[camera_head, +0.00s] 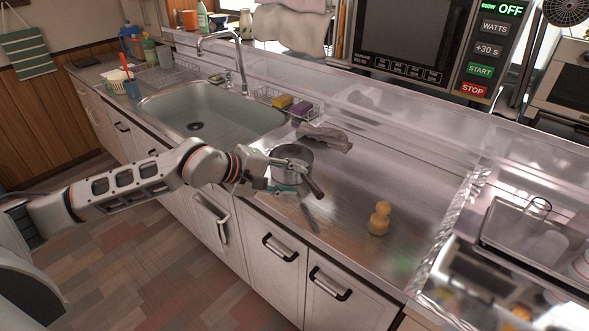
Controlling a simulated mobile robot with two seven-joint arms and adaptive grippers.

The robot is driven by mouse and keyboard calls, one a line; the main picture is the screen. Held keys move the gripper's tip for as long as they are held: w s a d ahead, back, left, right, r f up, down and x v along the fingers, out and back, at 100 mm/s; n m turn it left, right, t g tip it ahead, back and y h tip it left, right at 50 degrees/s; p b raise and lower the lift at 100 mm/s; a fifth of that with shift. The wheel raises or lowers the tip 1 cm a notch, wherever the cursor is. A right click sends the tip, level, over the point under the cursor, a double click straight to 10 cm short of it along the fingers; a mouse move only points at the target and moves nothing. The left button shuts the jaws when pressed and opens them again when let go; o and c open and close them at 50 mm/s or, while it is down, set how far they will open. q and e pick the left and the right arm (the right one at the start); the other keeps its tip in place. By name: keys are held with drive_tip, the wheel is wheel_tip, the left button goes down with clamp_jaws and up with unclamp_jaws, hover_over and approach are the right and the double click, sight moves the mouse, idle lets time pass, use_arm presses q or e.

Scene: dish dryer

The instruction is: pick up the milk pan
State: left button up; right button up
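The milk pan (292,160) is a small metal pan with a dark handle (312,184) that points toward the front right. It is on or just above the steel counter, right of the sink; I cannot tell if its base touches. My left arm comes in from the left, and my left gripper (277,178) is at the pan's near left side, overlapping its wall in the picture. Its fingers are small here, and I cannot tell whether they are open or closed on the pan. My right gripper is not in view.
A wooden pepper-mill-like object (379,218) stands on the counter to the right. A grey cloth (324,137) lies behind the pan. The sink (215,125) with its faucet (240,75) is at left. A dish dryer (520,235) is at right. Counter between pan and dryer is mostly clear.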

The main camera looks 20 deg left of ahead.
sight(305, 179)
use_arm(q)
drive_tip(key=shift+w+a+f+y, duration=0.45)
drive_tip(key=shift+w+a, duration=0.1)
drive_tip(key=shift+w, duration=0.1)
drive_tip(key=x, duration=0.7)
drive_tip(key=shift+w+r, duration=0.1)
drive_tip(key=shift+r, duration=0.15)
drive_tip(key=shift+r, duration=0.1)
clamp_jaws()
